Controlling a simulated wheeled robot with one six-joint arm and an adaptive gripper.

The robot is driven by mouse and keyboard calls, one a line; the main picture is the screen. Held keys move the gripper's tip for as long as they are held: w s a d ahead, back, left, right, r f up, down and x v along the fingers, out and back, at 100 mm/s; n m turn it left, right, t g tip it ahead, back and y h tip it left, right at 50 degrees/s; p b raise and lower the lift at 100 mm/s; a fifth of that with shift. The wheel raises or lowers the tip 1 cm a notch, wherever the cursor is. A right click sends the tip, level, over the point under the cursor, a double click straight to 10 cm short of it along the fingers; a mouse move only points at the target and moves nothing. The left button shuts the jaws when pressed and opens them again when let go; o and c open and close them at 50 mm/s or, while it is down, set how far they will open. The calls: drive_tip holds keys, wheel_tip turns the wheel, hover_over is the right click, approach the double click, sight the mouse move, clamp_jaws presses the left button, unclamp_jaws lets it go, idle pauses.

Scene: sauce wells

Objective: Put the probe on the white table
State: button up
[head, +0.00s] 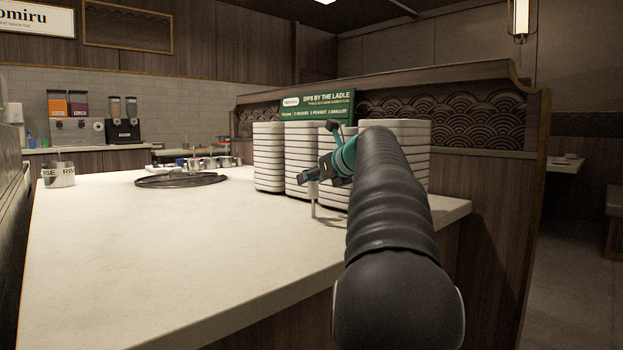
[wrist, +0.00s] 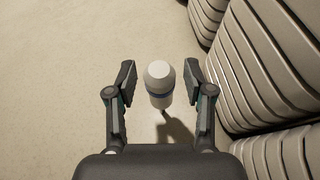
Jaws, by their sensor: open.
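The probe (wrist: 159,82) has a pale rounded top and a blue band. In the wrist view it sits between the two fingers of my gripper (wrist: 160,83), with a gap on each side. My gripper is open. In the head view the probe (head: 313,196) is upright below my gripper (head: 312,178), and its thin lower end appears to meet the white table (head: 180,240) near the right front edge. The fingers partly hide its upper part there.
Stacks of white trays (head: 269,157) stand close behind and right of my gripper; they show at the right of the wrist view (wrist: 265,60). A dark round lid-like disc (head: 180,181) and a labelled pot (head: 58,175) are farther left. The table's front left is clear.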

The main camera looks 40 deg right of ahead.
drive_tip(key=p+v, duration=0.1)
drive_tip(key=v, duration=1.1)
